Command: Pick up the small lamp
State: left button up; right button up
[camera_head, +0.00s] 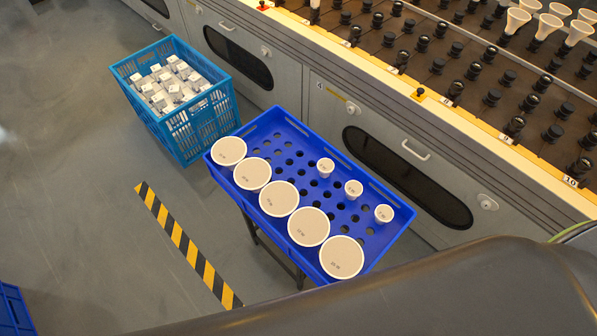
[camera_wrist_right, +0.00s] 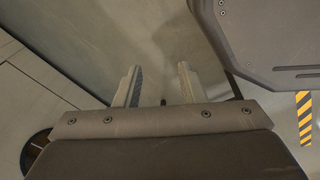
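Three small lamps stand in a row on the right part of the blue tray (camera_head: 262,125) in the head view. They are the far one (camera_head: 325,168), the middle one (camera_head: 353,189) and the near one (camera_head: 383,213), with white round tops. Several large lamps (camera_head: 279,198) stand in a row along the tray's left side. My right gripper (camera_wrist_right: 158,78) shows only in the right wrist view, with its fingers apart and nothing between them, and no lamp appears there. My left gripper is in neither view.
A blue crate (camera_head: 213,112) of small white boxes stands on the floor behind the tray. A long machine bench (camera_head: 300,65) with rows of black sockets (camera_head: 437,66) runs along the right. A striped floor strip (camera_head: 186,243) lies left of the tray. My own dark body part covers the bottom right.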

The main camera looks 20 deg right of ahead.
aim_at(326, 166)
jog(key=j+z, duration=0.25)
jog(key=z, duration=0.15)
jog(key=j+z, duration=0.2)
jog(key=z, duration=0.2)
jog(key=k+j+z, duration=0.15)
jog(key=z, duration=0.25)
